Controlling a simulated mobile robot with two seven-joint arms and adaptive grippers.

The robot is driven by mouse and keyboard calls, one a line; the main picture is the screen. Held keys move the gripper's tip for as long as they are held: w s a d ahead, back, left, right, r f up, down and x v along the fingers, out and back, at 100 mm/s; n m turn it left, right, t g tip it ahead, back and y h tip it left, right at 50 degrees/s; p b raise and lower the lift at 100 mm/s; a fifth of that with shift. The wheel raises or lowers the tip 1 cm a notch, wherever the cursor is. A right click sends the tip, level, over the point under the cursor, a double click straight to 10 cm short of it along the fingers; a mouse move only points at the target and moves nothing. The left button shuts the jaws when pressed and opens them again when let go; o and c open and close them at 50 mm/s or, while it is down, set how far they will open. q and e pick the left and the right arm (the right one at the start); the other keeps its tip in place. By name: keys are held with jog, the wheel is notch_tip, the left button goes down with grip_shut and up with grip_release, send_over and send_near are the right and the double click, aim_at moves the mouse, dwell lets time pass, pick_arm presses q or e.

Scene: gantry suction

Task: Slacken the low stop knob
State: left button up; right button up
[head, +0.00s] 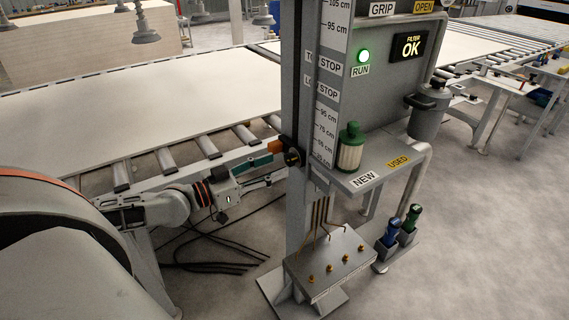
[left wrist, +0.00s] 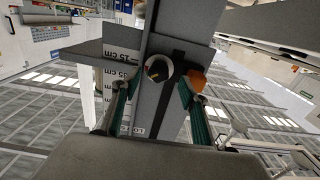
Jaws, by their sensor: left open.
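A dark round knob (head: 292,156) with an orange piece (head: 275,147) beside it sits low on the grey column; I take it for the low stop knob. In the left wrist view the knob (left wrist: 159,68) shows as a dark ring with a pale face, the orange piece (left wrist: 196,80) to its right. My left gripper (head: 266,171) is open just left of the column, pointing at the knob. In the left wrist view its green fingertips (left wrist: 158,84) stand on either side of the knob, one near the orange piece. I cannot tell whether they touch. My right gripper is not in view.
The grey column (head: 296,110) carries a centimetre scale (head: 323,130). A shelf (head: 372,174) with a green-capped filter (head: 350,147) juts out right of the knob. A roller conveyor (head: 165,160) lies behind my left arm. A box with brass fittings (head: 330,262) stands below.

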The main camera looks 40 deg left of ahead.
aim_at(286, 161)
pick_arm(q)
jog(key=shift+x, duration=2)
jog(key=c, duration=1.1)
